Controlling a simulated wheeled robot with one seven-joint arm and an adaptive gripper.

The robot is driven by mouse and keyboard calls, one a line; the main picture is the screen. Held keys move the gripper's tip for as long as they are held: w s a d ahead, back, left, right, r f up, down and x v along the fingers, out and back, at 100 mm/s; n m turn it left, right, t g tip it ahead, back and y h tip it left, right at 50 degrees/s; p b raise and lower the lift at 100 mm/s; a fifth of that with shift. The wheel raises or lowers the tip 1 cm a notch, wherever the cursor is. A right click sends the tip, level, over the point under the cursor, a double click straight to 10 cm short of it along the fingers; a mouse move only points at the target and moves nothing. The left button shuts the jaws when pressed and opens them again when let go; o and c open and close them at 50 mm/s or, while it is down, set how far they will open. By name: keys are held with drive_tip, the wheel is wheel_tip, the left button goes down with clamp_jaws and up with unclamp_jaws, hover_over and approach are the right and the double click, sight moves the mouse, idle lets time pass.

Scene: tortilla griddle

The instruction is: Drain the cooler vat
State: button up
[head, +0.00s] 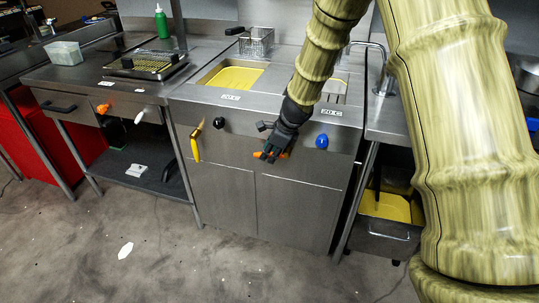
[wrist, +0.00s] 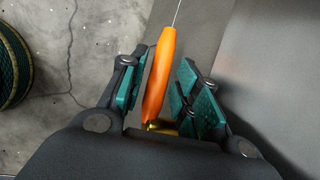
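The steel fryer (head: 225,205) has two vats: the left vat (head: 235,77) shows yellow oil, and the right vat (head: 334,86) is partly hidden by my arm. The left label (head: 230,97) seems to have three digits, blurred; the right label (head: 331,112) seems to read 20-something C. A yellow drain handle (head: 196,148) hangs on the left front. An orange drain handle (head: 272,155) is under the right vat, mostly behind my gripper (head: 273,152). In the wrist view the orange handle (wrist: 159,75) lies between my open fingers (wrist: 160,92), with gaps visible beside it.
A black knob (head: 218,123) and a blue knob (head: 321,142) are on the fryer front. A wire basket (head: 257,42) sits behind the vats. A bin with yellow contents (head: 384,235) stands low at right.

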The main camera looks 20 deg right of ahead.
drive_tip(key=shift+w+a+f, duration=0.15)
drive_tip(key=shift+w+f, duration=0.1)
drive_tip(key=shift+f, duration=0.35)
drive_tip(key=shift+c, duration=0.5)
clamp_jaws()
